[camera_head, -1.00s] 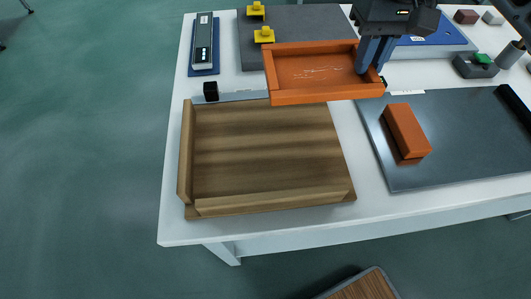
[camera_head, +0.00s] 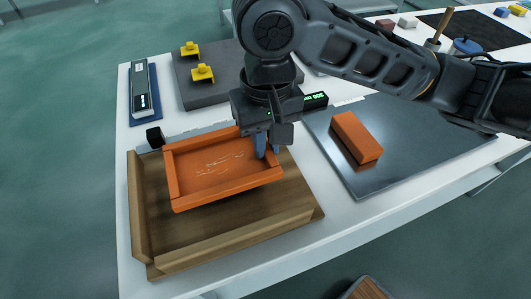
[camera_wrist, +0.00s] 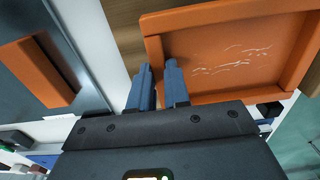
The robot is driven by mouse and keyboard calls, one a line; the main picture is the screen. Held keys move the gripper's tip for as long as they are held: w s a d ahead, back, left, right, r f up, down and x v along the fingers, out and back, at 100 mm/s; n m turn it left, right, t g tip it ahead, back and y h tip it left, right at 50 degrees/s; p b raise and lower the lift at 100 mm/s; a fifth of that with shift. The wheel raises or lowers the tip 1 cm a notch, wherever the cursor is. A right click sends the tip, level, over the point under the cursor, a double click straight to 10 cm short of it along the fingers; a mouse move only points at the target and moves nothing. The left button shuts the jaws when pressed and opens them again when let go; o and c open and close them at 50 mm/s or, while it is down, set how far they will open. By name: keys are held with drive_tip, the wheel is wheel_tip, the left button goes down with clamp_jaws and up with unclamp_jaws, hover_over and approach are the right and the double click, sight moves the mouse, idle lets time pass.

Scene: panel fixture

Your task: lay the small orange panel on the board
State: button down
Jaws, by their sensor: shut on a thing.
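The small orange panel (camera_head: 218,188), a shallow tray shape with a raised rim and pale marks inside, is over the wooden board (camera_head: 278,228). My gripper (camera_head: 266,148) is shut on the panel's right rim. In the wrist view my blue fingers (camera_wrist: 159,86) straddle the rim of the panel (camera_wrist: 225,65). The board has raised strips along its left and front edges, and the panel is slightly turned relative to it. The panel appears to be a little above the board; I cannot tell whether any edge touches.
An orange block (camera_head: 356,138) lies on a dark plate (camera_head: 395,165) to the right. A grey slab (camera_head: 205,88) with yellow pieces (camera_head: 202,73) is behind. A black cube (camera_head: 154,137) stands at the board's back-left corner. A display device (camera_head: 145,88) is at the back left.

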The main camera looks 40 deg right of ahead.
drive_tip(key=shift+f+b, duration=0.3)
drive_tip(key=shift+f, duration=1.7)
drive_tip(key=shift+f, duration=0.1)
drive_tip(key=shift+f, duration=0.1)
drive_tip(key=c, duration=1.1)
unclamp_jaws()
wheel_tip(320, 180, up, 12)
drive_tip(key=shift+r+p, duration=0.2)
drive_tip(key=shift+p, duration=1.05)
